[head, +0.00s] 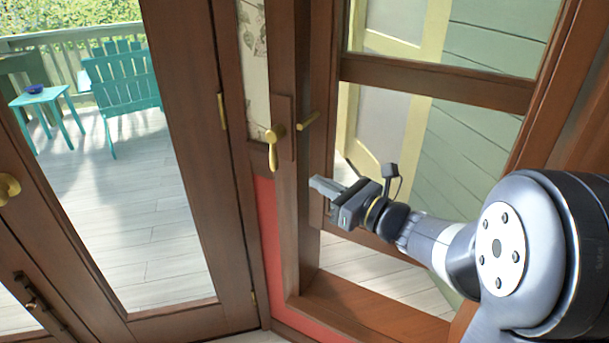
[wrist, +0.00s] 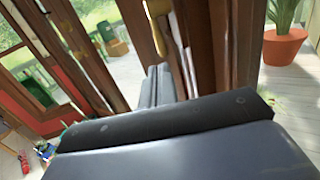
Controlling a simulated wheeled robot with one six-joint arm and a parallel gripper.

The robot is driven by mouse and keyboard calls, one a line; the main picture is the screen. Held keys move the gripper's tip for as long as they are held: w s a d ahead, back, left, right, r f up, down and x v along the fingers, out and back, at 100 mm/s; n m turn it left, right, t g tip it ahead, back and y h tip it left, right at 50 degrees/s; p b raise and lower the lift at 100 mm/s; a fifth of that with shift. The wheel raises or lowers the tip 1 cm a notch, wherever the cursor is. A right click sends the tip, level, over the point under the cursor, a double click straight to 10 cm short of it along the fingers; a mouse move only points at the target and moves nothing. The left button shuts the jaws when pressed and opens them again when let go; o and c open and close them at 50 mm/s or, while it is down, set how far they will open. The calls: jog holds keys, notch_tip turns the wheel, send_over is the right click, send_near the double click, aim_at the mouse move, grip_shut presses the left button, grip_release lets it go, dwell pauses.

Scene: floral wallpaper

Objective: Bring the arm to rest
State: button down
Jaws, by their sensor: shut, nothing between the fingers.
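My gripper (head: 318,186) is at the end of my outstretched arm in the head view, which reaches in from the right. Its fingers point left and are shut with nothing held. They are near a wooden window frame, a little below and right of a brass handle (head: 272,148). I cannot tell whether they touch the frame. In the wrist view the gripper fingers (wrist: 157,85) point away from the camera, close together, with the brass handle (wrist: 181,29) just beyond them.
A glazed wooden door (head: 190,130) is at the left, with a teal chair (head: 122,80) and small table (head: 40,96) on the deck beyond. A window sill (head: 360,312) lies below my arm. A potted plant (wrist: 285,46) stands at the right in the wrist view.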

jog(key=shift+v, duration=2.05)
send_near(278, 164)
jog(key=x, duration=0.3)
jog(key=shift+b+x, duration=0.3)
jog(key=shift+x, duration=1.4)
jog(key=shift+s, duration=0.1)
